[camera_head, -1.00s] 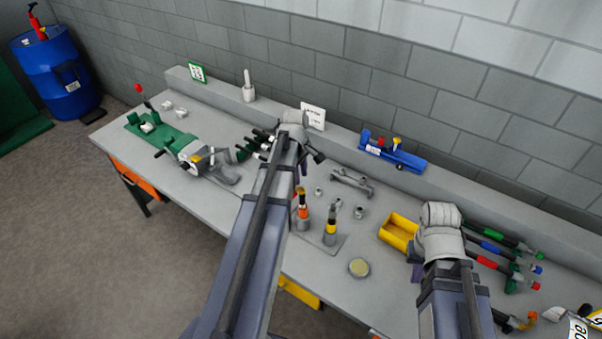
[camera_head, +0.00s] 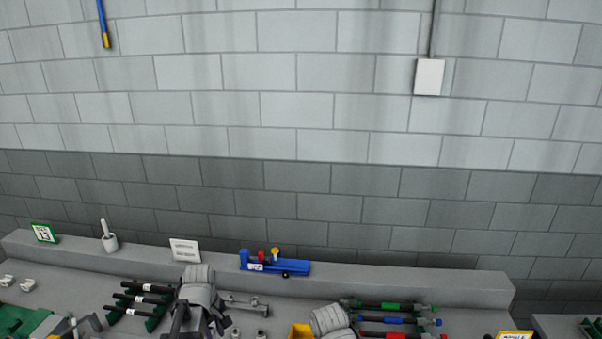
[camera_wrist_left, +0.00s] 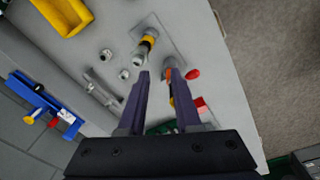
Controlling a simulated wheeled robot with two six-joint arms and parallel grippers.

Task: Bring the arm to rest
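My left arm's grey wrist (camera_head: 197,290) shows at the bottom of the head view, in front of a rack of black-handled tools (camera_head: 140,298). In the left wrist view, my left gripper (camera_wrist_left: 158,72) has its two dark fingers apart, with bare grey surface between the tips and nothing held. Beyond the fingers is a tool with a yellow and black handle (camera_wrist_left: 149,40). An orange-marked tool is partly hidden by the right-hand finger. My right arm's grey wrist (camera_head: 330,321) is at the bottom edge of the head view, and its gripper fingers do not show.
The grey bench (camera_head: 70,290) runs along a block wall, with a raised ledge (camera_head: 360,277) at its back. A blue tool (camera_head: 275,264) stands on the ledge. A yellow bin (camera_head: 300,331) and a rack of coloured-handled tools (camera_head: 390,306) flank my right wrist.

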